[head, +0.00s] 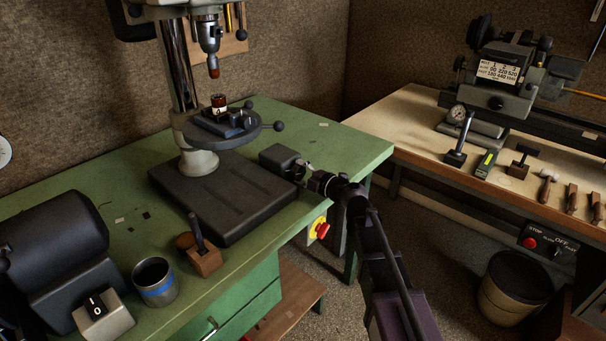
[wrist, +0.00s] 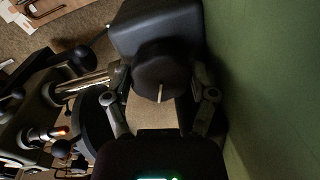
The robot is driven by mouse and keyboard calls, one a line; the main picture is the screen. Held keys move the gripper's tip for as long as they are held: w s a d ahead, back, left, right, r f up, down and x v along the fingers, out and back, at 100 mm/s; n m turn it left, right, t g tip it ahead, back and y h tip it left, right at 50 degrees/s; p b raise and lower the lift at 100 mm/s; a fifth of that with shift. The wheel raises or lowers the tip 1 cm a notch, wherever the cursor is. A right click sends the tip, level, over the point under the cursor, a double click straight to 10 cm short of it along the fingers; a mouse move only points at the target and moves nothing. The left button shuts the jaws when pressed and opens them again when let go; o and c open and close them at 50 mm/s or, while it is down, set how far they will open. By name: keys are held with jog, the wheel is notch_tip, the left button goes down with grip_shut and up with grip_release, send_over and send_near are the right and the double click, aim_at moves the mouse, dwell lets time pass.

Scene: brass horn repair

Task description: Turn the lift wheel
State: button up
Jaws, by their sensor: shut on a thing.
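The lift wheel (wrist: 162,68) is a dark round knob on the end of a dark grey box (wrist: 150,25) in the wrist view. A small pale pin shows at its centre edge. My gripper (wrist: 160,90) has one finger on each side of the wheel and is shut on it. In the head view my gripper (head: 301,172) is at the right end of the grey box (head: 279,158), beside the drill press base. The wheel is mostly hidden by my gripper there.
The drill press base plate (head: 224,195) and round table (head: 221,138) with a small vice stand left of my gripper, with ball-ended handles sticking out. A second bench (head: 425,128) holds several tools.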

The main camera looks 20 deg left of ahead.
jog(key=shift+s+a, duration=0.1)
jog(key=shift+s, duration=0.15)
jog(key=o, duration=1)
jog(key=shift+f, duration=0.1)
jog(key=shift+o, duration=0.2)
jog(key=shift+w, duration=0.1)
jog(key=shift+w, duration=0.1)
jog(key=shift+d+r+n+p, duration=0.4)
jog(key=shift+d+n+p, duration=0.15)
jog(key=shift+d+n, duration=0.15)
jog(key=s+d+r+n+g+p, duration=0.1)
jog(key=d+n+g+p, duration=0.1)
jog(key=d+n, duration=0.3)
jog(key=s+d+r+n+g+h+p, duration=0.1)
jog(key=d+r+n+p, duration=0.1)
jog(key=d+n+p, duration=0.2)
jog(key=d+n, duration=0.2)
jog(key=n, duration=0.1)
jog(key=shift+s+d+g, duration=0.15)
jog(key=shift+s+g, duration=0.1)
jog(key=shift+g, duration=0.15)
